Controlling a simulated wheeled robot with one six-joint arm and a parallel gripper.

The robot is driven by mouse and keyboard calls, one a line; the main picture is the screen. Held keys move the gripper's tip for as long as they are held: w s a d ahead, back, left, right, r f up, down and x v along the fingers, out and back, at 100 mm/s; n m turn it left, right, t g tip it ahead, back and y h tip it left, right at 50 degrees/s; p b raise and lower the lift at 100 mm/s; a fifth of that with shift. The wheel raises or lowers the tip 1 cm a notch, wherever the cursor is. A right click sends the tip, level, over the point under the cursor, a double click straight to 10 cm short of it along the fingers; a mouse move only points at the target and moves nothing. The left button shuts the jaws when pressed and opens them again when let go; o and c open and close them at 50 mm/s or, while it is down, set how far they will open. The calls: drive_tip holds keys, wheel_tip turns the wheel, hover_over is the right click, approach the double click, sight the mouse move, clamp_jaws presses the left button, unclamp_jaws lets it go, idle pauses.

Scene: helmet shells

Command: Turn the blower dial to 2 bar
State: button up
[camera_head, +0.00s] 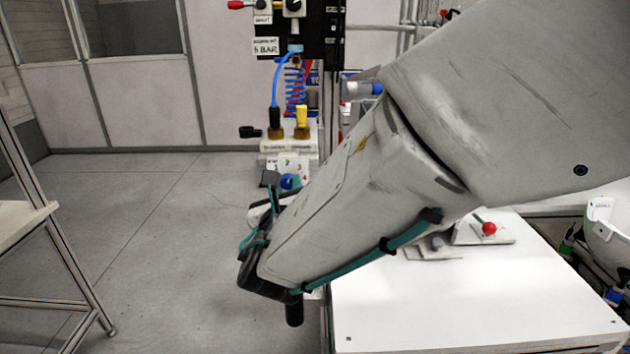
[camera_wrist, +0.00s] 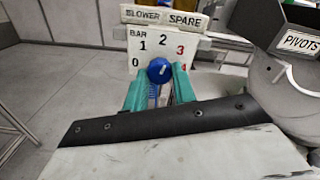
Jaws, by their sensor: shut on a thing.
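The blue blower dial (camera_wrist: 159,69) sits at the centre of a white scale plate (camera_wrist: 195,64) marked BAR, with numbers 0 to 4. A small pale mark on its face points up and slightly right, roughly toward the 2; its exact reading is hard to tell. My gripper (camera_wrist: 159,77) has its teal fingers on either side of the dial, shut on it. In the head view the dial (camera_head: 288,182) shows small beside my gripper (camera_head: 278,187), partly hidden by it. BLOWER and SPARE labels (camera_wrist: 164,17) stand above the plate.
A black panel (camera_head: 300,30) with knobs and a coiled blue hose (camera_head: 295,90) stands behind. A white table (camera_head: 450,300) bears a red-knobbed fixture (camera_head: 488,229) at right. A bin labelled PIVOTS (camera_wrist: 298,42) is close at right in the wrist view. Open floor lies left.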

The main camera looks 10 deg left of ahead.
drive_tip(key=shift+n, duration=1.6)
drive_tip(key=o, duration=1)
drive_tip(key=v, duration=0.7)
drive_tip(key=shift+s, duration=0.4)
